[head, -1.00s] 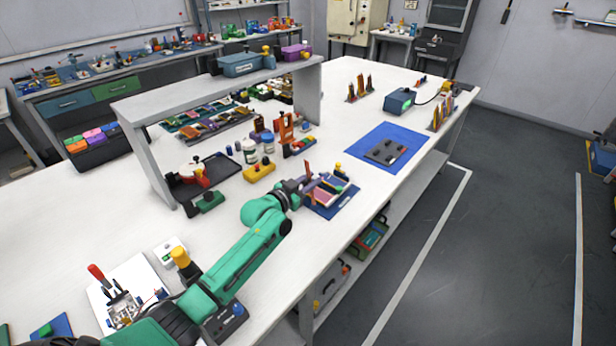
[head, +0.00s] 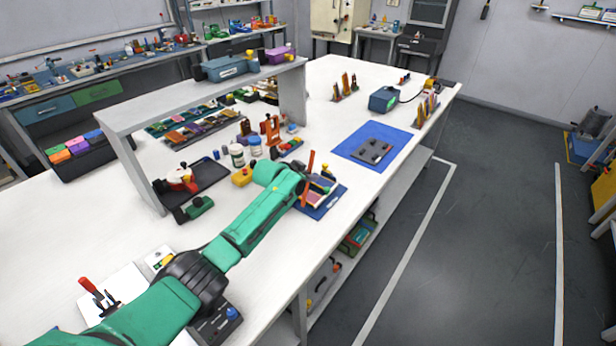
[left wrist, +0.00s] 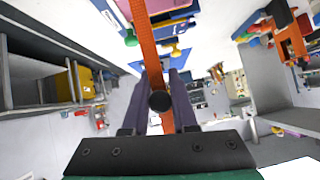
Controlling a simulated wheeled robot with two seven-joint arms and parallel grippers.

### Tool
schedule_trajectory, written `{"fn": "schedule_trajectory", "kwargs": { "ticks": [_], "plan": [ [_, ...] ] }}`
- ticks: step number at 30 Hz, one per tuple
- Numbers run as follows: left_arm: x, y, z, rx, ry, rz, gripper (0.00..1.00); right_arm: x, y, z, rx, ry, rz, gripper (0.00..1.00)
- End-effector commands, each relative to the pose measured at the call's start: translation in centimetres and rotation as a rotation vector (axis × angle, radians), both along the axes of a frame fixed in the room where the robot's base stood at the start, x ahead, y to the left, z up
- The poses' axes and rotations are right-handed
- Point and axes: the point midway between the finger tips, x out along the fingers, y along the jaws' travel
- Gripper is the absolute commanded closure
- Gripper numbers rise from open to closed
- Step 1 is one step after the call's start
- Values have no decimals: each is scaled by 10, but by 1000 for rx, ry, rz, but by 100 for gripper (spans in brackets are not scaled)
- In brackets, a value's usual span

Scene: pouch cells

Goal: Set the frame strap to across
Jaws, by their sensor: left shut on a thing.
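The frame strap (head: 311,161) is a narrow orange-red strip that stands up from the frame (head: 322,206), on its blue base near the table's right edge. In the left wrist view the orange strap (left wrist: 147,40) runs from the top edge down between my fingers. My left gripper (left wrist: 161,82) is shut on the strap, with a dark round knob in front of it. In the head view the green arm covers the gripper's fingers and the near part of the frame. My right gripper is not in view.
A grey shelf (head: 205,97) stands over the table at the left. White tabletop is clear near the right edge.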

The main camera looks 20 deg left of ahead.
Motion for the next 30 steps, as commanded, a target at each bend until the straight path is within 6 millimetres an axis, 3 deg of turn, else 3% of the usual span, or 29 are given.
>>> {"fn": "schedule_trajectory", "kwargs": {
  "ticks": [7, 8, 9, 10, 22, 30],
  "plan": [
    [-1, 0, -1, 1, 1, -1, 100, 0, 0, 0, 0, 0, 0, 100],
    [-1, 0, -1, 1, 1, -1, 62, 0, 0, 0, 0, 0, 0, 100],
    [-1, 0, -1, 1, 1, -1, 47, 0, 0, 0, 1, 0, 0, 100],
    [0, -1, -1, 1, 1, -1, 43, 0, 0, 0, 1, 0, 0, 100],
    [-4, 1, 3, -1, -1, -1, 43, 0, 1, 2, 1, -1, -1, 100],
    [-33, 11, 24, 1, -1, -1, 43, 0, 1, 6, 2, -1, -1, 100]
  ]
}}
